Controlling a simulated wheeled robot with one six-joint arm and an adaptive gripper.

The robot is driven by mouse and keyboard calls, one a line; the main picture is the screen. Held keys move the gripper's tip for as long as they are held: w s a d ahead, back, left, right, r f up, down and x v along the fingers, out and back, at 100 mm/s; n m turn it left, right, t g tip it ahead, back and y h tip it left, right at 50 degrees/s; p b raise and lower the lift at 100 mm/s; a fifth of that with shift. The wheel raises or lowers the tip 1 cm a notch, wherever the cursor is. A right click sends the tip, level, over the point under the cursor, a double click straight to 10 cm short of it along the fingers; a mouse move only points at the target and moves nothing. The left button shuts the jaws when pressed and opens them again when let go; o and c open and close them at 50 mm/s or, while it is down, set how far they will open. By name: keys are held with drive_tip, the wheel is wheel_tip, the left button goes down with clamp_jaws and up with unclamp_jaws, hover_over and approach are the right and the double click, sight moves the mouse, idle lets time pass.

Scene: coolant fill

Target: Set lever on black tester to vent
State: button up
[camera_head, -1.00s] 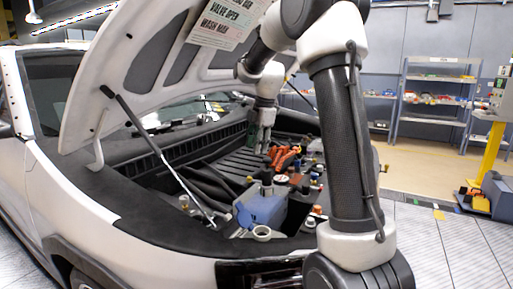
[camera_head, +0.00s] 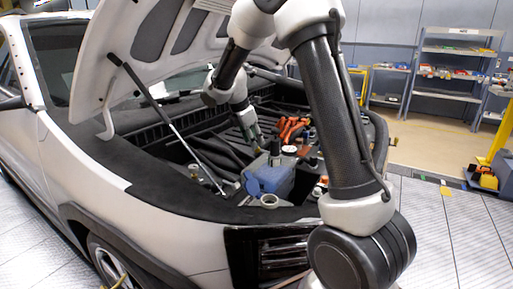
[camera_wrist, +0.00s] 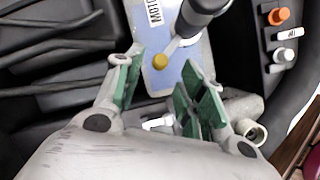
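The black tester (camera_wrist: 203,8) shows as a dark cylinder at the top of the wrist view, above a blue tank (camera_wrist: 185,52). It also shows in the head view as a dark upright piece (camera_head: 275,146) on the blue tank (camera_head: 268,178). A thin pale lever (camera_wrist: 178,43) juts from its lower end, beside a round brass knob (camera_wrist: 160,61). My gripper (camera_wrist: 158,88) is open with green pads spread. The knob lies just beyond the gap between its fingertips, and nothing is visibly held. In the head view my gripper (camera_head: 254,138) is left of the tester.
Orange parts (camera_head: 292,128) and several coloured caps crowd the engine bay right of the tester. The raised hood (camera_head: 150,50) and its prop rod (camera_head: 165,112) are at left. Black hoses (camera_wrist: 50,50) lie left in the wrist view. Open floor is at right.

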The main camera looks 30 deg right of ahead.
sight(262, 150)
drive_tip(key=shift+x, duration=2.3)
drive_tip(key=shift+r, duration=0.1)
clamp_jaws()
